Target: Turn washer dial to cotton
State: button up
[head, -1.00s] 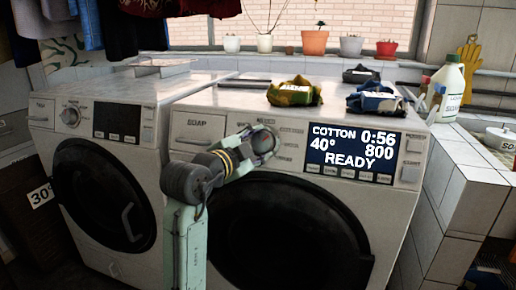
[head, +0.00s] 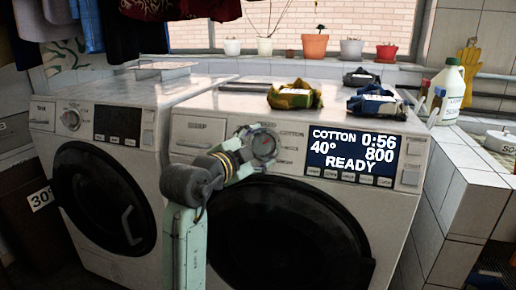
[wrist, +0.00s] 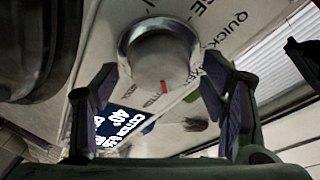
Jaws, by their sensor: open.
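The washer on the right (head: 410,215) has a dark round door and a lit display (head: 352,156) reading COTTON, 40°, 0:56, 800, READY. Its dial (head: 264,147) is left of the display. In the wrist view the silver dial (wrist: 158,55) shows a red mark at its lower edge, near printed lettering partly reading COTTON. My gripper (wrist: 160,105) is open, with one finger on each side below the dial. The fingers look apart from the dial. In the head view my gripper's end is at the dial and its fingers are hard to make out.
A second washer (head: 120,92) stands at the left. Folded camouflage cloth (head: 294,95) and blue cloth (head: 375,102) lie on the right washer's top. A white bottle (head: 449,92) stands on the tiled ledge at right.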

jog(key=v, duration=1.2)
